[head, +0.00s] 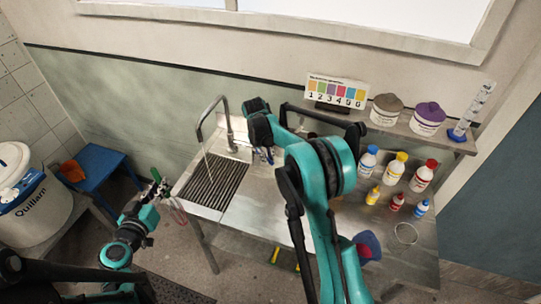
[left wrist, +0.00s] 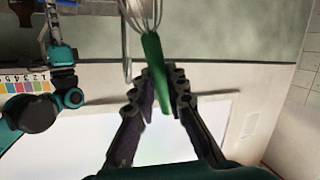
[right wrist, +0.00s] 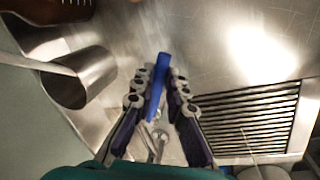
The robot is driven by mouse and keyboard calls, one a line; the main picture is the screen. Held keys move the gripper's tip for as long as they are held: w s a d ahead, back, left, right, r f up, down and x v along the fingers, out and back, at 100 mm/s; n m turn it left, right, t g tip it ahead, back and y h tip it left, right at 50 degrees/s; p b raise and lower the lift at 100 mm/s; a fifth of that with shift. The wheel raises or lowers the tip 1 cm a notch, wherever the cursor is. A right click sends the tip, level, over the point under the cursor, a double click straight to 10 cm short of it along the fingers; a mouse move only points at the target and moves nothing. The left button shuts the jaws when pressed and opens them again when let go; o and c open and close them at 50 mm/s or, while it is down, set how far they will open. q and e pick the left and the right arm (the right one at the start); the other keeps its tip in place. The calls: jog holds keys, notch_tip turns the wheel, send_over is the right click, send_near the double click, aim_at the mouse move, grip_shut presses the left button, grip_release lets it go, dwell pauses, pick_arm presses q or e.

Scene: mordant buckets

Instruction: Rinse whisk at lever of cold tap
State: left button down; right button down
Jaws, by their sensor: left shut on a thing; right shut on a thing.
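My left gripper (head: 156,188) is shut on the green handle of the whisk (left wrist: 153,60), left of the sink's front corner. The whisk's wire loops (left wrist: 141,12) point away from the gripper. My right gripper (right wrist: 158,88) is shut on the blue lever (right wrist: 157,78) of the cold tap. In the head view my right arm hides most of that grip. The tap's curved spout (head: 201,120) reaches over the ribbed drainer (head: 215,185). A thin pale streak below the spout looks like running water. The whisk is apart from it, to its left.
A shelf (head: 415,131) above holds two jars and a cylinder. A white bucket (head: 30,205) and blue stool (head: 92,170) stand at left.

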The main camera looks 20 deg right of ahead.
jog(key=shift+s+a+m, duration=0.15)
jog(key=shift+a+m, duration=0.5)
jog(key=shift+m, duration=0.25)
jog(key=c, duration=1.5)
grip_release()
jog(key=shift+c, duration=0.2)
notch_tip(320, 180, up, 12)
jog(key=a, duration=0.2)
jog(key=shift+s+a, duration=0.2)
jog(key=shift+s, duration=0.15)
jog(key=shift+f, duration=0.1)
